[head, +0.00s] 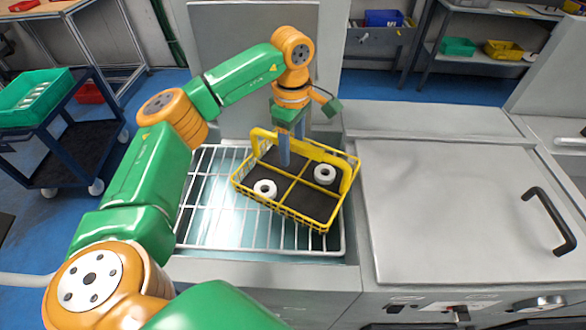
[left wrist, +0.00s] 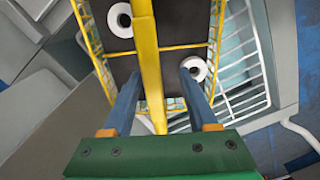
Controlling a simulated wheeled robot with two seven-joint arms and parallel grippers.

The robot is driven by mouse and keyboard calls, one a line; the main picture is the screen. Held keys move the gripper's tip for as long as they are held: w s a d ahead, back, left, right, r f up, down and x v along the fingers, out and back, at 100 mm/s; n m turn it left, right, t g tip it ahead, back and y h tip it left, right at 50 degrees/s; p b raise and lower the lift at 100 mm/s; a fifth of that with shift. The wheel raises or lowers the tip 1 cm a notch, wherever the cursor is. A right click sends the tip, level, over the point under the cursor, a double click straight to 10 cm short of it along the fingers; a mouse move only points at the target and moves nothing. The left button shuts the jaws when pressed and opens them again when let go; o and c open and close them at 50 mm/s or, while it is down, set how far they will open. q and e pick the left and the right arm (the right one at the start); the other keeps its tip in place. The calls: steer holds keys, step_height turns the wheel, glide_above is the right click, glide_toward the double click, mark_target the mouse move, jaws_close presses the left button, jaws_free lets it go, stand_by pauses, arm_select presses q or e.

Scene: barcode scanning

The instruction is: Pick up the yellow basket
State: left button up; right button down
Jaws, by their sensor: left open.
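The yellow basket (head: 313,215) sits on the wire rack inside the open metal basin. It has a dark floor, yellow dividers and a raised yellow handle (head: 321,153). Two white rings, one at the front left (head: 265,188) and one at the right (head: 325,174), lie in separate compartments. My left gripper (head: 284,158) points down over the basket. In the left wrist view the left gripper's open fingers (left wrist: 160,85) stand on either side of the yellow handle (left wrist: 147,55), with gaps showing beside it. My right gripper is not in view.
The wire rack (head: 205,205) has bare room left of the basket. A flat metal lid with a black handle (head: 550,220) covers the right side. A cart with a green crate (head: 38,98) stands at the left. Shelves with bins (head: 503,50) stand at the back right.

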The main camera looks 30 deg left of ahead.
arm_select(q)
step_height(320, 180, down, 2)
steer(key=shift+s+a+f, duration=0.1)
steer(key=shift+s+f, duration=0.05)
steer(key=shift+f, duration=0.35)
steer(key=shift+f, duration=0.2)
jaws_close()
stand_by(1.5)
